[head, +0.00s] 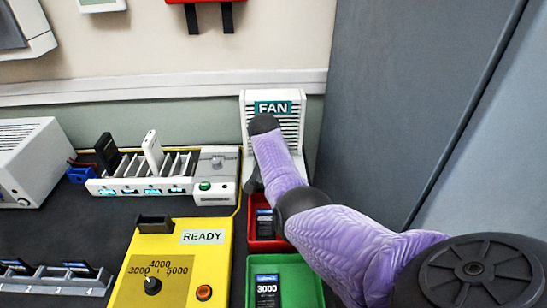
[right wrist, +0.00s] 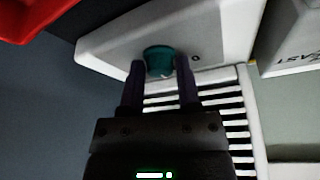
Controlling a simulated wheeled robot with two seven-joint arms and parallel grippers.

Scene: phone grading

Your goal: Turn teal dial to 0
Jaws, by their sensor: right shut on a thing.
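The teal dial (right wrist: 159,62) sits on the sloped white front panel of the fan unit, with a small "0" mark just to its right in the right wrist view. My right gripper (right wrist: 161,72) is shut on the dial, one dark finger on each side. A small pale mark shows on the dial's lower edge; its exact setting is hard to read. In the head view, the white fan unit (head: 291,119) with its teal FAN label stands against the wall, and my right arm hides the dial and gripper. My left gripper is not in view.
A red tray (head: 260,246) and a green tray (head: 288,264), each with a phone, lie below the fan. A yellow READY tester (head: 185,223), a white slotted rack (head: 140,185) and a white box (head: 28,150) are to the left. A grey panel stands at right.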

